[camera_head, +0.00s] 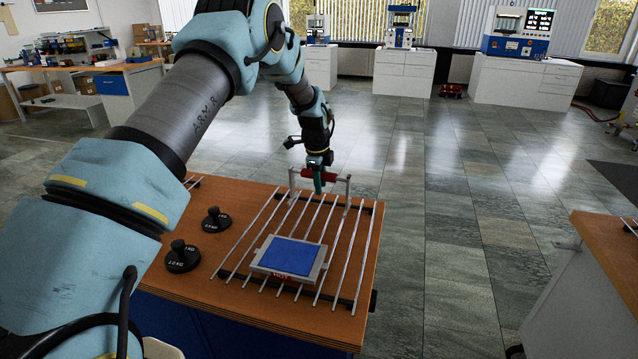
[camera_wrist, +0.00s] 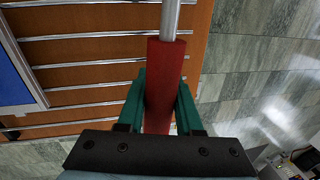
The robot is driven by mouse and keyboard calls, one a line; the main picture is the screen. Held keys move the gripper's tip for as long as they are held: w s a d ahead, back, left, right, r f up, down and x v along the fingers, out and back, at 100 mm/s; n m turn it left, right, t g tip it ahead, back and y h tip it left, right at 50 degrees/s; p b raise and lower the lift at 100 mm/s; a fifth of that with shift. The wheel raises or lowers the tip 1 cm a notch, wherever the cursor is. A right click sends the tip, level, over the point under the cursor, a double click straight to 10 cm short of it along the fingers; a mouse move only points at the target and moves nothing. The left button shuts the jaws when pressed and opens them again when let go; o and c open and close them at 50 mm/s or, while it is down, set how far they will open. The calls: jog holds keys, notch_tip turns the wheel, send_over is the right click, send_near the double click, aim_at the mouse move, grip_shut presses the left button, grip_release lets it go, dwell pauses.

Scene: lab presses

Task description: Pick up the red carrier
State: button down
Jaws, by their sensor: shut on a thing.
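The red carrier's red cylindrical grip (camera_head: 308,173) is at the far end of the orange bench, between two upright silver posts. In the wrist view the red grip (camera_wrist: 165,70) runs between my two green fingers, with a metal rod coming out of its far end. My gripper (camera_head: 319,183) points down and is shut on this grip. It also fills the lower middle of the wrist view (camera_wrist: 164,105). A grey-framed tray with a blue top (camera_head: 290,256) and a red front label lies on the metal rods. I cannot tell whether the grip joins it.
Parallel metal rods (camera_head: 359,262) form a rack on the orange bench (camera_head: 200,288). Two black knobbed weights (camera_head: 183,257) stand left of it. Another bench corner (camera_head: 606,238) is at right. The tiled floor between is clear. White cabinets with machines line the back.

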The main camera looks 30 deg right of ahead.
jog(key=shift+r, duration=0.15)
notch_tip(320, 180, up, 10)
jog(key=b, duration=0.3)
jog(key=shift+b, duration=0.4)
